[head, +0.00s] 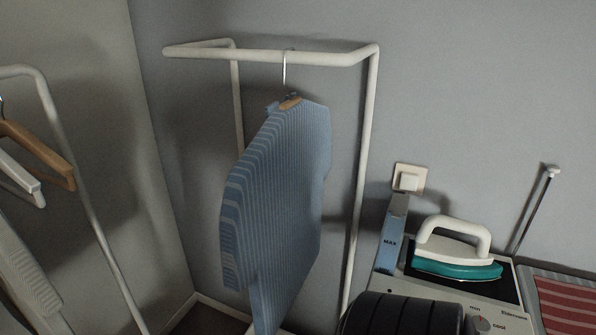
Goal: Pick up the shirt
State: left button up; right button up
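The shirt (282,195) is blue with pale stripes. It hangs from a hanger (290,101) with a metal hook and a wooden body, of which only a small part shows at the collar. The hook goes over the white rail (300,57) of a clothes rack. The shirt is turned partly edge-on, with one sleeve toward the left, and its lower end reaches the bottom of the picture. Neither of my grippers shows in the head view.
Another white rack (85,205) at the left holds a wooden hanger (38,152), a white hanger (22,178) and a pale striped garment (28,275). At the lower right, a teal and white iron (455,265) sits on its station. Grey walls stand close behind.

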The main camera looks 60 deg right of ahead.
aim_at(270, 221)
jog(key=l+z, duration=0.15)
jog(key=z, duration=1.7)
jog(key=u, duration=2)
jog(key=z, duration=2)
jog(key=k+l+u, duration=0.2)
jog(key=k+l, duration=0.05)
jog(key=l, duration=0.05)
